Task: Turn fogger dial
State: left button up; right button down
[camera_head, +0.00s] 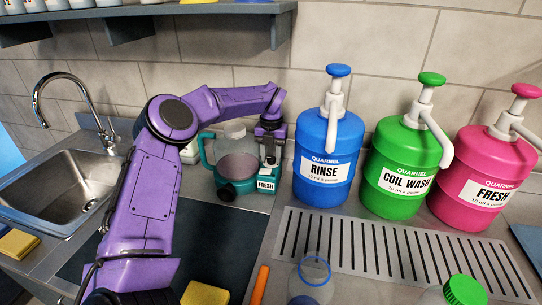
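The fogger (234,180) is a teal device with a clear tank, a side handle and a "FRESH" label. It stands on the counter between the sink and the pump bottles. A black round part sticks out at its lower front; I cannot tell if it is the dial. My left gripper (269,158) points down at the fogger's right side, just above the label. It overlaps the fogger in the picture, and contact is unclear. Its fingertips are small, so open or shut is unclear. My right gripper is not in view.
Blue RINSE (328,150), green COIL WASH (402,165) and pink FRESH (488,180) pump bottles stand right of the fogger, behind a slotted drain grate (390,252). A sink (70,190) is at left. A clear blue-rimmed container (313,283) and yellow sponge (205,294) are in front.

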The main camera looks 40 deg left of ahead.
aim_at(271, 158)
pick_arm(q)
jog(key=shift+r, duration=0.1)
notch_tip(271, 158, up, 7)
jog(key=shift+r+b, duration=0.15)
jog(key=shift+b, duration=0.3)
dwell(0.4)
